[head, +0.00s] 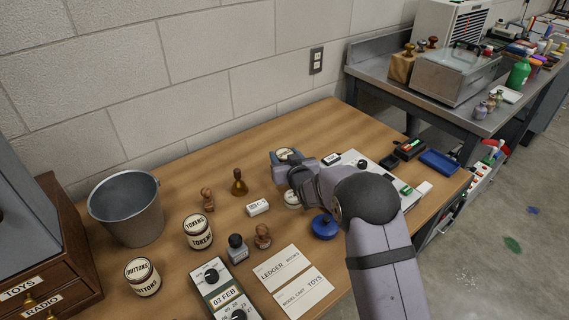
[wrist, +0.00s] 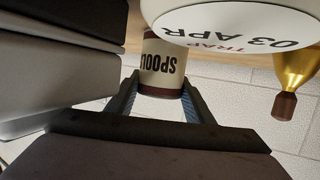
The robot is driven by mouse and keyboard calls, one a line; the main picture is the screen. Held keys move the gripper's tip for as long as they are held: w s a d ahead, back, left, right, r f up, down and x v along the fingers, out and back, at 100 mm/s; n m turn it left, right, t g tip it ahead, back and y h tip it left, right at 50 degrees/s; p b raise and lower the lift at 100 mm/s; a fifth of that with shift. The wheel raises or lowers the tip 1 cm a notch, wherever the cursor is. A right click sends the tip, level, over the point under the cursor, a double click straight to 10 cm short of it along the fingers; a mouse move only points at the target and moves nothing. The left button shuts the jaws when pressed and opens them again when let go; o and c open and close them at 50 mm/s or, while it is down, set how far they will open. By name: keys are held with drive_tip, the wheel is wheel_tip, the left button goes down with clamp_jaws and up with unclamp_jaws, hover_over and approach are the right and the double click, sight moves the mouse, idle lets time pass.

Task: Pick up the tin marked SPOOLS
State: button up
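The SPOOLS tin (wrist: 162,66), cream with dark lettering and a dark rim, shows upside down in the wrist view. My gripper (wrist: 161,80) has its two fingers apart, one at each side of the tin near its rim. I cannot tell whether the fingers press on the tin or only flank it. In the head view my gripper (head: 283,163) is at the back of the wooden table, and a pale round lid (head: 285,154) shows beside it. My arm and gripper hide most of what lies there.
A white rounded thing marked 03 APR (wrist: 235,25) is close beside the tin in the wrist view, with a brass-coloured stamp (wrist: 295,72) to its right. The TOKENS tin (head: 198,232), BUTTONS tin (head: 142,277) and bucket (head: 127,210) stand left. A blue round thing (head: 324,226) lies by my arm.

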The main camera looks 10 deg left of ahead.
drive_tip(key=shift+r, duration=0.55)
drive_tip(key=shift+c, duration=0.7)
wheel_tip(320, 180, up, 9)
drive_tip(key=shift+r+b, duration=0.1)
drive_tip(key=shift+b, duration=0.2)
drive_tip(key=shift+a, duration=0.1)
